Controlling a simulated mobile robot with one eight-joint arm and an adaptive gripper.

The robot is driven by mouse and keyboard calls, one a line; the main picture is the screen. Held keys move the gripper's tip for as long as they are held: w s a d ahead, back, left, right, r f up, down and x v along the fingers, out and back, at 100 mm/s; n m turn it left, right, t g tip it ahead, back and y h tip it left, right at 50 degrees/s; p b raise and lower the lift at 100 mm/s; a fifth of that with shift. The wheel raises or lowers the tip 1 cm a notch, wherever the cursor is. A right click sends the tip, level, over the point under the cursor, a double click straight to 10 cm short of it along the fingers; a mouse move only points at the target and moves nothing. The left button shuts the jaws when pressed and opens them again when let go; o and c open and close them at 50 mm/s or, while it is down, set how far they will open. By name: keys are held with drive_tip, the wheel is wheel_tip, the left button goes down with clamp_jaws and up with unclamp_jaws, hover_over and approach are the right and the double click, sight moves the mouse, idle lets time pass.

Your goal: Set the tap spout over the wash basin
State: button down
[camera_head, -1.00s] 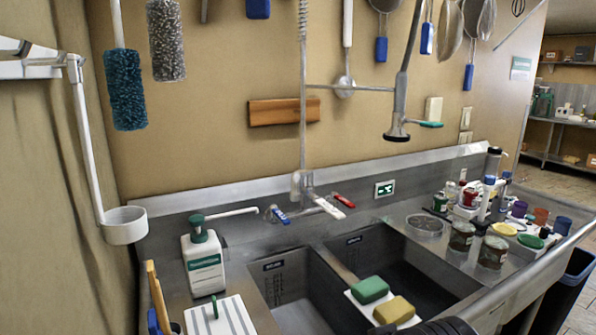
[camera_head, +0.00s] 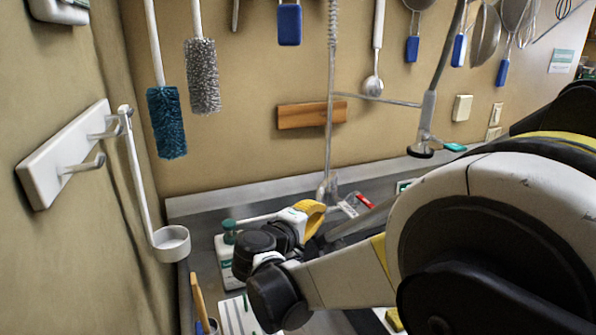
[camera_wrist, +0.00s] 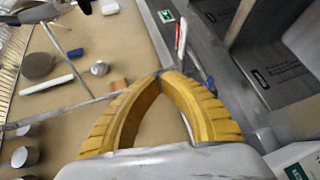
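The tap (camera_head: 328,188) stands at the sink's back edge, at the foot of the upright pipe. Its red-marked lever (camera_head: 366,200) and a pale part show just right of my gripper (camera_head: 318,212). In the wrist view my gripper (camera_wrist: 166,74) has its two yellow fingers meeting at the tips, right beside the tap's metal parts; the red lever (camera_wrist: 181,32) is just beyond. Nothing clearly shows between the tips, and the spout is largely hidden. A sink basin (camera_wrist: 285,85) with a dark label lies to the right in the wrist view; a second basin (camera_wrist: 215,18) lies beyond a divider. I cannot read their labels.
A pump bottle (camera_head: 224,252) stands behind my wrist at left. Brushes and utensils hang on the wall. My arm hides the basins in the head view.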

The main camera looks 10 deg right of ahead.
drive_tip(key=w+a+r+n+t+h+p, duration=0.1)
drive_tip(key=w+a+r+t, duration=0.1)
drive_tip(key=a, duration=0.4)
drive_tip(key=shift+w+r+n+t+p, duration=0.15)
drive_tip(key=shift+w+n+t+p, duration=0.05)
drive_tip(key=shift+n+t+p, duration=0.1)
drive_tip(key=shift+d, duration=0.15)
drive_tip(key=b+x, duration=0.1)
drive_tip(key=x, duration=0.9)
drive_tip(key=shift+b, duration=0.35)
